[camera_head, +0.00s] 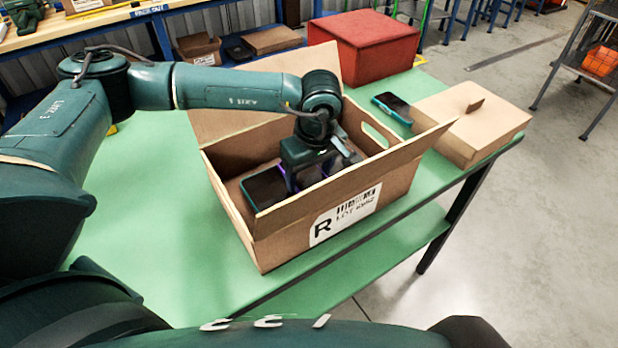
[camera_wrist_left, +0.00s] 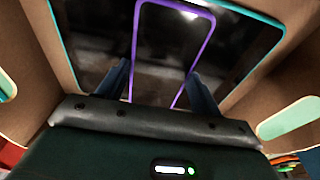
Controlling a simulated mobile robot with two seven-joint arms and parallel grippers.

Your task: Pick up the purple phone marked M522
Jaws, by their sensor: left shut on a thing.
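An open carton (camera_head: 285,228) with a label reading R stands on the green table. My left gripper (camera_head: 303,182) reaches down inside it. It also shows in the left wrist view (camera_wrist_left: 160,92), its two fingers on either side of a dark phone with a purple rim (camera_wrist_left: 175,45). The gripper is shut on this purple phone (camera_head: 283,171), mostly hidden in the head view. No M522 mark is readable. Dark glass with teal edges (camera_wrist_left: 85,50) lies behind and beside it; I cannot tell whether it is one device or two. A dark phone (camera_head: 264,188) shows left of the gripper.
A teal-edged phone (camera_head: 392,108) lies outside the carton, next to a closed cardboard box (camera_head: 470,125). A red box (camera_head: 365,48) stands at the back of the green table (camera_head: 150,200). The carton's walls and raised flaps surround my gripper. The table's left part is clear.

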